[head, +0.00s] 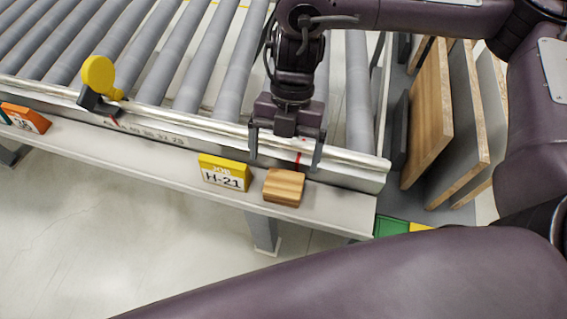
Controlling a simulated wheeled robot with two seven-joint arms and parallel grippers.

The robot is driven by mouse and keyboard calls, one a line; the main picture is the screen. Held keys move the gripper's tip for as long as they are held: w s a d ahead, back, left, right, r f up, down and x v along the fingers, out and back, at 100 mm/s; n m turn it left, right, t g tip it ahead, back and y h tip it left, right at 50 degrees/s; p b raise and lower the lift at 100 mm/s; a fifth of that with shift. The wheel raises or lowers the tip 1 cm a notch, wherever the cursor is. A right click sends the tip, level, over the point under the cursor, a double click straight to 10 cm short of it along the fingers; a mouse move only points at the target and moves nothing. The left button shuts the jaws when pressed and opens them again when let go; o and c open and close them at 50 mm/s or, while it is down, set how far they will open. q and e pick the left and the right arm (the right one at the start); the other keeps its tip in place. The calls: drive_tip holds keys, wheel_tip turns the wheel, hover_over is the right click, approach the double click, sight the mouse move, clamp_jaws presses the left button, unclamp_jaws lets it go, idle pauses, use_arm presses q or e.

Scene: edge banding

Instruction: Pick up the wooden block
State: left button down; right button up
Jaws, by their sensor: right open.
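The wooden block (284,187) is small and striped brown. It lies on the pale ledge (330,213) along the front of the roller conveyor, close to the ledge's right end. My right gripper (284,163) points down with its two fingers spread wide and nothing between them. It hangs over the conveyor's metal side rail, just behind and above the block in the picture. Whether either finger touches the rail or block, I cannot tell. My left gripper does not show in the head view.
A yellow H-21 sign (223,172) stands just left of the block. An orange sign (26,118) and a yellow round paddle (98,74) are farther left. Grey rollers (202,68) lie behind the rail. Upright boards (430,115) stand at right. Open floor (110,235) lies in front.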

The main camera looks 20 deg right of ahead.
sight(284, 181)
drive_tip(key=shift+s+d+f, duration=0.1)
drive_tip(key=shift+s+f, duration=0.15)
drive_tip(key=shift+f, duration=0.1)
drive_tip(key=shift+x, duration=0.85)
drive_tip(key=shift+s+f, duration=0.25)
drive_tip(key=x, duration=0.3)
drive_tip(key=shift+d+f, duration=0.1)
drive_tip(key=shift+f, duration=0.75)
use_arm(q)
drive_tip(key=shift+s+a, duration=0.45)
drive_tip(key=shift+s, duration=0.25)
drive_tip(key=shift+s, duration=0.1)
use_arm(e)
drive_tip(key=shift+c, duration=0.4)
